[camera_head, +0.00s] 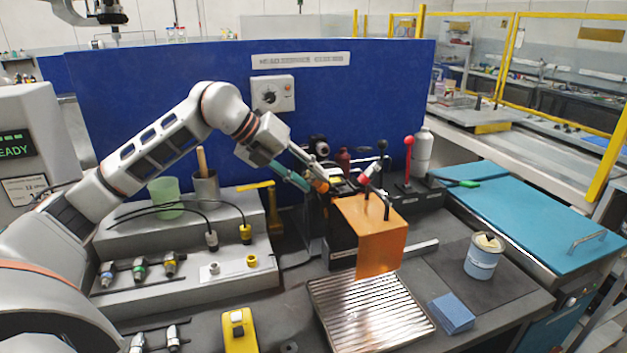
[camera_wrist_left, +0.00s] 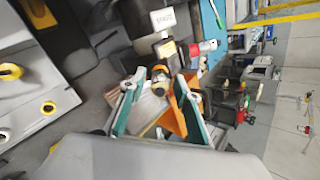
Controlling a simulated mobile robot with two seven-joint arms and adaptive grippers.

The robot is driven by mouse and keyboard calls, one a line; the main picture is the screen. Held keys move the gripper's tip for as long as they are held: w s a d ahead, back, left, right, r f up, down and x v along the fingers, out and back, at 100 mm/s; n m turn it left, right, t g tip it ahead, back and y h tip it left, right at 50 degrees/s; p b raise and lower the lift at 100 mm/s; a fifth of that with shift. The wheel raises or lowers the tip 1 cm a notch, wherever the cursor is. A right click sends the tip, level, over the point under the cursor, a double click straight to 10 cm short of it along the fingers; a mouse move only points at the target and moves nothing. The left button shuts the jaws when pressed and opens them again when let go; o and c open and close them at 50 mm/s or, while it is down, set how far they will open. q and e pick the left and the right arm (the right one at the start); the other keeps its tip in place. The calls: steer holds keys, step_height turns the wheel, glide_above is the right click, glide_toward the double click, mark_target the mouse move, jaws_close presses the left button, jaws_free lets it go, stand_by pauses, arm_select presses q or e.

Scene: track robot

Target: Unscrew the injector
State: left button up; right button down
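My left gripper (camera_head: 305,180) reaches in from the left with two teal fingers, over the bench near the orange-fronted stand (camera_head: 380,245). In the left wrist view the gripper's fingertips (camera_wrist_left: 161,76) are apart, with a small gold and dark round part (camera_wrist_left: 160,82) between or just beyond them. Whether they touch it cannot be told. A red and white cylindrical piece (camera_head: 370,172) lies at the top of the stand and also shows in the wrist view (camera_wrist_left: 206,47). Which part is the injector is unclear. Several small injector-like pieces (camera_head: 139,270) with coloured rings lie in a rack. My right gripper is not seen.
Black and red levers (camera_head: 408,160) stand right of the gripper. A blue panel (camera_head: 180,90) rises behind. A ribbed metal tray (camera_head: 370,310), a blue block (camera_head: 451,313) and a light-blue canister (camera_head: 483,258) are in front. The teal cabinet top (camera_head: 530,210) is mostly clear.

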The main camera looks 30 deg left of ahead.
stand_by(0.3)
arm_select(q)
steer(key=m+p, duration=0.1)
steer(key=m, duration=0.1)
steer(key=shift+m, duration=0.3)
steer(key=m+p, duration=0.2)
steer(key=m, duration=0.7)
steer(key=shift+m, duration=0.3)
